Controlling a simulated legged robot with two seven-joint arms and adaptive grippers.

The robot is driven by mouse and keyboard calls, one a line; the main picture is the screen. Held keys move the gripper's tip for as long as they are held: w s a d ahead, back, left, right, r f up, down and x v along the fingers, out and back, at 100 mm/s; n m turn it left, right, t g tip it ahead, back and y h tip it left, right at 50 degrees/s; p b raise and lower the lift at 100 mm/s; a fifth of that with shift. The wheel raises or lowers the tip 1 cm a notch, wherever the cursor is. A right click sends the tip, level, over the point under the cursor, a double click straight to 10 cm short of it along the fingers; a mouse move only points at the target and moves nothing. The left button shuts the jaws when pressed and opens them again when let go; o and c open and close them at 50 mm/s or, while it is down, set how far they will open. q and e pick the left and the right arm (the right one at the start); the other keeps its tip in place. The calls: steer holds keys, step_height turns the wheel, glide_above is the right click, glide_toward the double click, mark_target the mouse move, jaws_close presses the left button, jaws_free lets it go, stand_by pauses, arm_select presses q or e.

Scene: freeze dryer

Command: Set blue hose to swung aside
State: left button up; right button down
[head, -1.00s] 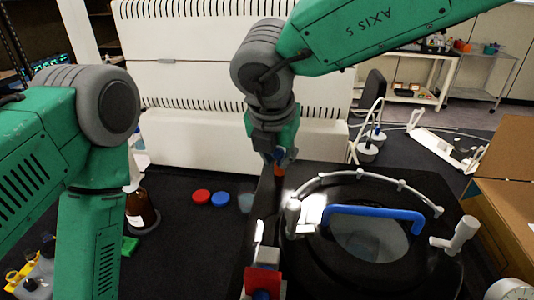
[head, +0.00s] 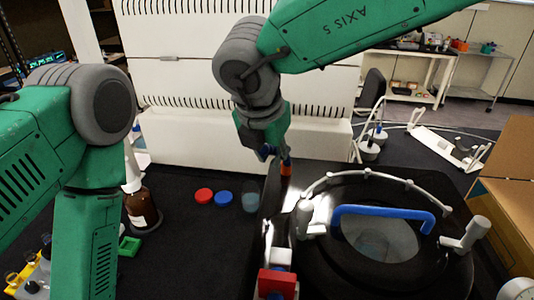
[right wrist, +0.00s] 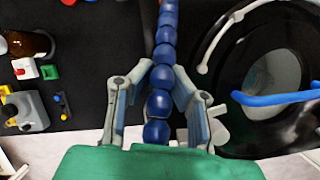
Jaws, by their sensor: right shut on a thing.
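The blue hose (right wrist: 167,38) is a chain of round blue segments in the right wrist view. It runs from the top of that view down between my fingers. My right gripper (right wrist: 163,78) is shut on it, one finger on each side. In the head view my right gripper (head: 268,152) is behind the dryer's dark round chamber, near the white back panel, and its fingers are small there. The hose is mostly hidden in the head view. My left arm comes in at the left, but its gripper is out of view.
The chamber lid has a blue handle (head: 385,211) and a white curved rail (head: 370,174). A red block (head: 277,281) stands at the front. Red (head: 204,195) and blue (head: 223,198) caps and a brown bottle (head: 142,210) are left.

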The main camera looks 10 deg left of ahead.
steer(key=shift+w+d+r+t, duration=0.1)
steer(key=shift+w+r+t, duration=0.2)
steer(key=shift+w+r, duration=0.3)
steer(key=c, duration=1.4)
jaws_free()
steer(key=shift+c, duration=0.2)
steer(key=shift+f, duration=0.15)
steer(key=shift+s, duration=0.1)
steer(key=v, duration=1.1)
steer(key=shift+r, duration=0.45)
